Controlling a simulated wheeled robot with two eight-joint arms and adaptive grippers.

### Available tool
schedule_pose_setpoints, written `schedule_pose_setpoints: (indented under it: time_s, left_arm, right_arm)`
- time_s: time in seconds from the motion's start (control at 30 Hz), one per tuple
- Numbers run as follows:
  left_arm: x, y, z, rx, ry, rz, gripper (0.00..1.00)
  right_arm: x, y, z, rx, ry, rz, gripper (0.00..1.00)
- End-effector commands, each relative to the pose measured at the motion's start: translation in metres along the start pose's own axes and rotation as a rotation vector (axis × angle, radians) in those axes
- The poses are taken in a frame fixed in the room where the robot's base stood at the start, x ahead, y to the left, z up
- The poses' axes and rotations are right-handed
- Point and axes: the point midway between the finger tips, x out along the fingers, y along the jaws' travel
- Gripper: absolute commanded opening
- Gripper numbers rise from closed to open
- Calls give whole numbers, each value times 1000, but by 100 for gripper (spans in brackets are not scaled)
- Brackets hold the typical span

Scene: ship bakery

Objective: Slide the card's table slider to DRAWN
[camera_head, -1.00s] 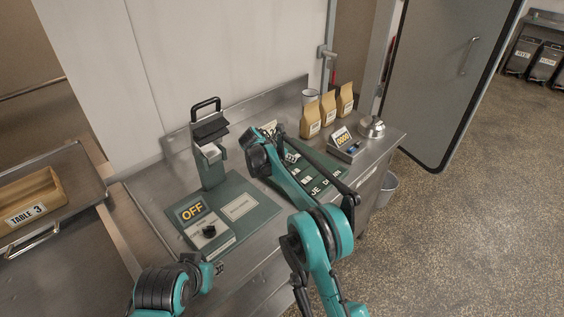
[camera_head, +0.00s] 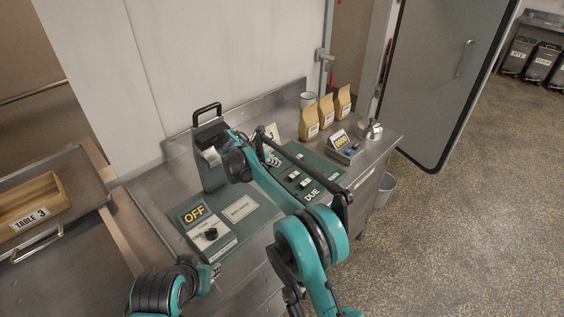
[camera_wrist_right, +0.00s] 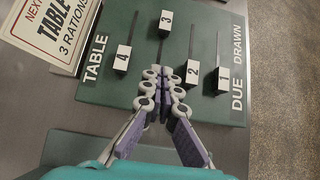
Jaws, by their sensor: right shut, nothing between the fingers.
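The green slider board (camera_head: 326,164) lies on the steel counter. In the wrist view its white numbered blocks sit on dark slots: block 4 (camera_wrist_right: 123,57), block 3 (camera_wrist_right: 166,22), block 2 (camera_wrist_right: 193,72) and block 1 (camera_wrist_right: 223,78). Block 3 is farther up, on the DRAWN side; the others are nearer DUE. The card (camera_wrist_right: 60,30) beside the board reads TABLE and 3 RATIONS; its table number is outside this view. My right gripper (camera_wrist_right: 163,78) is shut and empty over the board, just below block 3's slot. My left gripper (camera_head: 214,271) is low at the front; its jaws are unclear.
A green panel with an OFF display and knob (camera_head: 211,233) lies left of the board. A handled device (camera_head: 212,175) stands behind it. Paper bags (camera_head: 327,112), a small 0000 display (camera_head: 341,140) and a bell-like metal object (camera_head: 374,131) stand at the counter's right. A TABLE 3 tray (camera_head: 35,215) is at far left.

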Motion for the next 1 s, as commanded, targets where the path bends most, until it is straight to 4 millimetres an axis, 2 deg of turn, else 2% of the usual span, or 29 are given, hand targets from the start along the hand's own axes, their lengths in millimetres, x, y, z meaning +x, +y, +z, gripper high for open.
schedule_pose_setpoints:
  time_s: [0.03, 0.1, 0.23, 0.77, 0.87, 1.0]
  left_arm:
    - [-4, 0, -2, 0, 0, 0, 30]
    - [-5, 0, -4, 0, 0, 0, 30]
    - [-7, 0, -5, 0, 0, 0, 30]
    - [-7, 0, -4, 0, 0, 0, 30]
    - [-7, 0, -4, 0, 0, 0, 30]
    - [-6, 0, -4, 0, 0, 0, 30]
  right_arm:
    - [-12, 1, 0, -2, 0, 2, 0]
    - [-20, 1, 0, -2, 0, 2, 0]
    - [-31, 1, 0, -2, 0, 2, 0]
    - [-34, 0, -1, 0, 0, 1, 0]
    - [-35, -5, 4, 26, 7, 2, 0]
    - [-45, -33, 24, 165, 47, 11, 0]
